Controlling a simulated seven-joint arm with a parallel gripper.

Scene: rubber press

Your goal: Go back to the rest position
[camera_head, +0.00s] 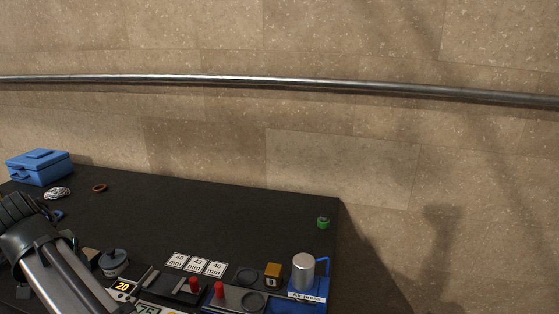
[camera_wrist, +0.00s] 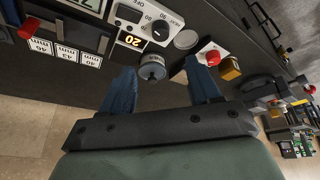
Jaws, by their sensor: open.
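My gripper (camera_wrist: 163,88) is open in the wrist view, its two blue fingers apart with nothing held between them. Past the fingertips, a grey round knobbed piece (camera_wrist: 152,68) stands on the bench, apart from the fingers as far as I can tell. In the head view, part of my arm shows at the lower left, and the fingers cannot be made out there. The same grey piece (camera_head: 113,261) stands just right of my arm in that view.
The black bench (camera_head: 200,215) holds a blue toolbox (camera_head: 40,167), a brown ring (camera_head: 99,188) and a green piece (camera_head: 323,222). An air press (camera_head: 304,270), number cards (camera_head: 197,264) and red-buttoned devices line the front. The bench's middle is clear. A metal rail (camera_head: 270,81) crosses the wall.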

